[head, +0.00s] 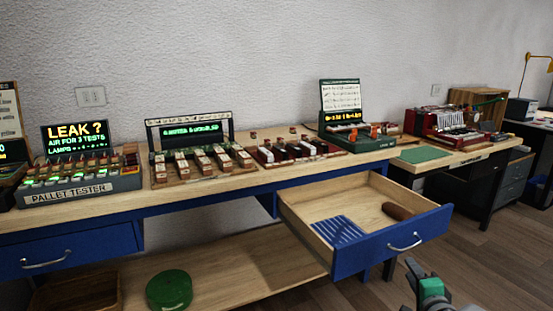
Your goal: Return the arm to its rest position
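My gripper (428,284) shows at the bottom right edge of the head view, low in front of the open drawer. Only its upper part is in the picture, and the rest of the arm is cut off by the frame. A green piece shows at the gripper; I cannot tell whether it is held or part of the gripper. I cannot tell how far apart the fingers are. The gripper appears apart from the drawer front.
A blue-fronted drawer (392,248) stands pulled out from the long bench (262,182), with a blue slatted piece (338,231) and a brown roll (397,211) inside. A pallet tester (80,180) and key racks line the bench top. A green round tin (169,289) sits on the lower shelf.

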